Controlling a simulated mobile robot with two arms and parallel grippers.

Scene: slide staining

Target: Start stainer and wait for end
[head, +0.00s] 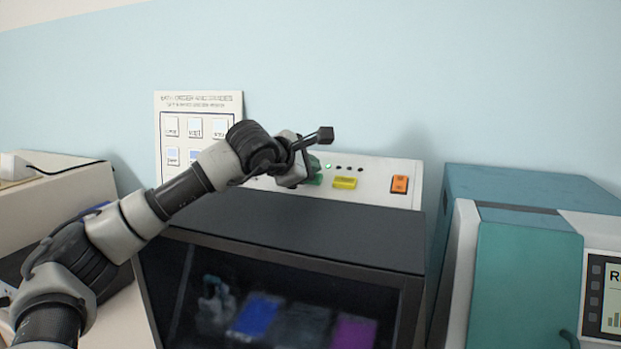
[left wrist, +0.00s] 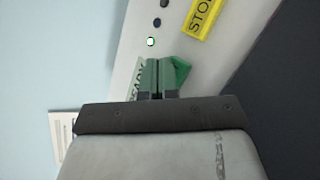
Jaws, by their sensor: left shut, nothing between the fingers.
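The stainer (head: 300,230) has a dark hood with a glass front and a pale control panel (head: 378,182) along its top rear. My left gripper (head: 312,172) is shut and empty at the panel's green button (head: 317,180). In the left wrist view my closed fingertips (left wrist: 156,66) overlap the green button (left wrist: 182,70); I cannot tell whether it is pressed in. One indicator light (head: 328,167) glows green, and the others beside it are dark. My right gripper is not in view.
Behind the glass, blue and purple baths (head: 354,332) show dimly. A teal machine (head: 525,270) with a screen stands to the right. A printed chart (head: 172,108) is on the wall behind my arm. A beige device (head: 50,200) is at the left.

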